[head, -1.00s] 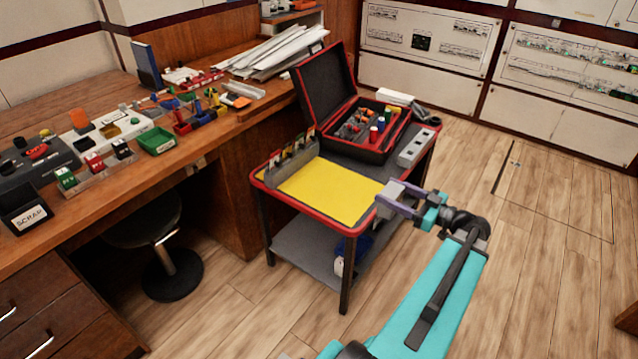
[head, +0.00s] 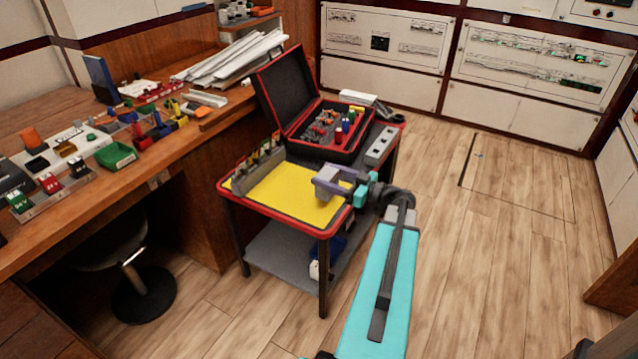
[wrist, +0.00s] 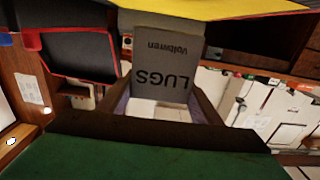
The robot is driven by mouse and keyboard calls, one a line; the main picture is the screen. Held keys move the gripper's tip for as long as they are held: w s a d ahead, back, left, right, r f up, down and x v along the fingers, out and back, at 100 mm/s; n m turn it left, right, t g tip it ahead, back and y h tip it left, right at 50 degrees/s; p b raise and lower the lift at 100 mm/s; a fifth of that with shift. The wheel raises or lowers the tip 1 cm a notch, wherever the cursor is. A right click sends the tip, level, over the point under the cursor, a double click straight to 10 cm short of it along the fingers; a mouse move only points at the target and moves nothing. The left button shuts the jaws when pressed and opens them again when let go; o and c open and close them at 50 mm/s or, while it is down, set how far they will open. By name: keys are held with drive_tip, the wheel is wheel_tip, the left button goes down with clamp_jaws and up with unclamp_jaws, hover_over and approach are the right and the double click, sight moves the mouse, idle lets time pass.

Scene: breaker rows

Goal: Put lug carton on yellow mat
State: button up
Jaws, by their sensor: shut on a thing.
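The lug carton (wrist: 162,68) is a grey box whose "LUGS Voltwren" lettering appears upside down in the wrist view. My gripper (head: 334,184) is shut on it, with a finger on either side. In the head view the carton is over the right part of the yellow mat (head: 278,194). The mat lies on the top of a red-edged cart, and a strip of it shows at the top of the wrist view (wrist: 235,12). I cannot tell whether the carton touches the mat.
A rack with several tools (head: 257,168) stands along the mat's left edge. An open black and red case (head: 318,148) sits behind the mat, with a grey block (head: 380,147) to its right. A cluttered wooden workbench (head: 135,180) is at left. Floor at right is clear.

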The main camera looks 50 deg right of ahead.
sight(320, 172)
drive_tip(key=w, duration=0.3)
drive_tip(key=shift+w+f, duration=0.15)
drive_tip(key=shift+f+b, duration=0.55)
drive_tip(key=shift+f, duration=1.2)
drive_tip(key=o, duration=1.1)
drive_tip(key=shift+f, duration=0.1)
